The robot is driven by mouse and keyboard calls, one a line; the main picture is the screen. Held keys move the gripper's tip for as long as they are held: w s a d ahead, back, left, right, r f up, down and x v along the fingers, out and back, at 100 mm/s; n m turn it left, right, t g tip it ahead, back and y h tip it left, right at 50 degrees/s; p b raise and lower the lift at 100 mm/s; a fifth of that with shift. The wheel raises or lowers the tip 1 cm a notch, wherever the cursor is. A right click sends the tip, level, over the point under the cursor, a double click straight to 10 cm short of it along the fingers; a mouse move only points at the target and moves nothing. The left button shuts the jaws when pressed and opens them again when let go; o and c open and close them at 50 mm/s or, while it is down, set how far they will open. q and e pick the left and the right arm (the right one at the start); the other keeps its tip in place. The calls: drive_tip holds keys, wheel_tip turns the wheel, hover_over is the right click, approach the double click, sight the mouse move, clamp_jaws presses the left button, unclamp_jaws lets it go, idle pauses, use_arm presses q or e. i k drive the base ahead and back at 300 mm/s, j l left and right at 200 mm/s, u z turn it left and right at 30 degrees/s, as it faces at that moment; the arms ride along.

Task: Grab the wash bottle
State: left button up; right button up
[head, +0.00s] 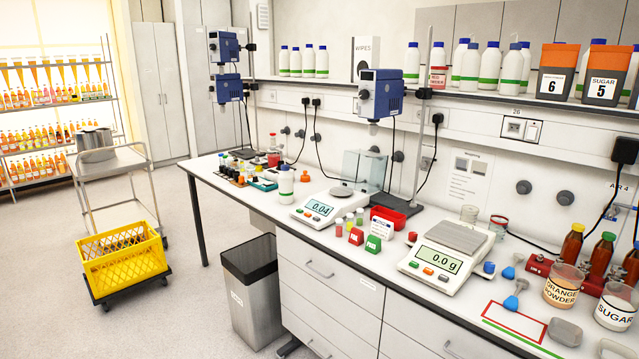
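A small white bottle with a blue cap (286,183) stands upright on the bench, left of the balance reading 0.04. It may be the wash bottle, but no spout is clear at this size. More white bottles with green bands stand on the wall shelf, some to the left (308,62) and some to the right (489,68). Neither of my grippers is in view.
The bench (340,262) holds a left balance (318,210), a right balance (440,262), a red tray (396,222) and glass jars (562,288). A grey bin (252,290) stands before it. A yellow crate (125,268) and trolley (118,190) stand left; floor between is clear.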

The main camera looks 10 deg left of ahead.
sight(286, 178)
drive_tip(key=i+j, duration=1)
